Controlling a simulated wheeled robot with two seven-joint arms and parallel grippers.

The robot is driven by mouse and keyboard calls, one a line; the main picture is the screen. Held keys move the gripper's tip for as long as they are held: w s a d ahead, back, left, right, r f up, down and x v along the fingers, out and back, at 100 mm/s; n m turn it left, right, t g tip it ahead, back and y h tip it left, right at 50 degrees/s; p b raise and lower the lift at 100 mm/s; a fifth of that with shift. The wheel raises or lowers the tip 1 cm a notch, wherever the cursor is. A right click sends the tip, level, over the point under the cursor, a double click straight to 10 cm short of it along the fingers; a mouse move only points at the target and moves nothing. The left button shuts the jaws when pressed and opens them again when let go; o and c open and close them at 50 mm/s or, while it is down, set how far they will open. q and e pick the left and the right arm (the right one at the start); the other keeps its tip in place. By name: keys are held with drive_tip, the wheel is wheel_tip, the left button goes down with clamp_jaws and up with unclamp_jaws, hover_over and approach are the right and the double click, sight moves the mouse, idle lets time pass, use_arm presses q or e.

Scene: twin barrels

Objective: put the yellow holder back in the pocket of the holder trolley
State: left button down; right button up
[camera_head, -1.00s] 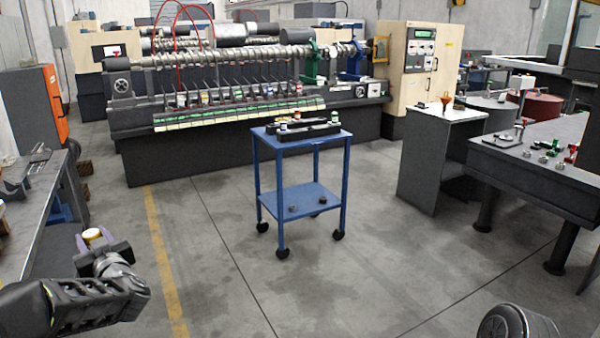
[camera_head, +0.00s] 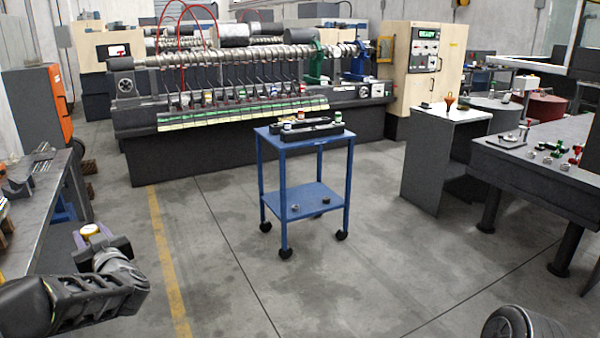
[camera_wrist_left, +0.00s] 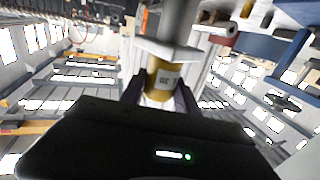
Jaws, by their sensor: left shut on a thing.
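The blue holder trolley (camera_head: 272,139) stands mid-floor, apart from the gripper. A black rack (camera_head: 312,134) with a few small holders lies on its top; its pockets are too small to make out. My right gripper is out of view.
A grey bench (camera_head: 50,200) runs along the left, close to my left arm. A long machine (camera_head: 240,150) stands behind the trolley. A grey cabinet (camera_head: 440,165) and a dark table (camera_head: 535,165) are at the right. The floor before the trolley is clear.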

use_arm(q)
drive_tip(key=s+d+f+m+t+h, duration=0.2)
drive_tip(key=d+f+m+h, duration=0.2)
drive_tip(key=d, duration=1)
drive_tip(key=s+d+f+m+t+h, duration=0.2)
drive_tip(key=d+f+m+h, duration=0.3)
drive_tip(key=d+f+h, duration=0.4)
drive_tip(key=d+f+t, duration=0.1)
drive_tip(key=d+f, duration=0.2)
drive_tip(key=d, duration=0.3)
drive_tip(key=shift+d, duration=0.2)
drive_tip(key=shift+f, duration=0.1)
